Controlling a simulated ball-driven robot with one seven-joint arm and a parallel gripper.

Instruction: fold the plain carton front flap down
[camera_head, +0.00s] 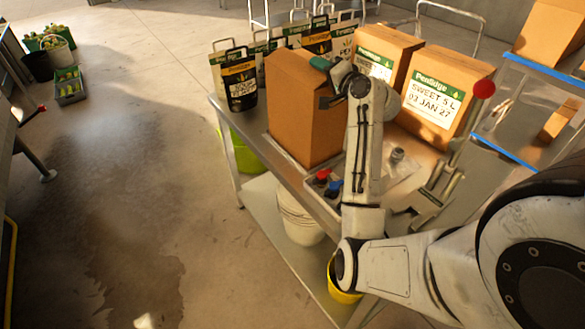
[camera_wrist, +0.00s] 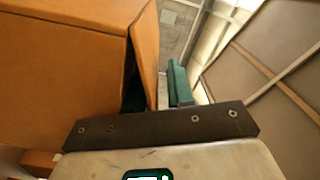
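The plain carton (camera_head: 300,112) stands upright on the metal table, brown and without a label. My gripper (camera_head: 322,64) is at the top right of the carton, with green fingers. In the wrist view the carton (camera_wrist: 60,75) fills the left side, and a narrow flap panel (camera_wrist: 146,45) stands out from its edge. My gripper (camera_wrist: 156,88) is open there. One green finger is in the dark gap between carton and flap, mostly hidden; the other is outside the flap with a visible space between. The carton's top is partly hidden by my gripper in the head view.
Two labelled cartons, one at the back (camera_head: 388,52) and one at the right (camera_head: 443,95), stand close by. Several printed bags (camera_head: 240,82) stand behind and left. Red and blue items (camera_head: 328,183) lie in a tray beside the carton. Left floor is open.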

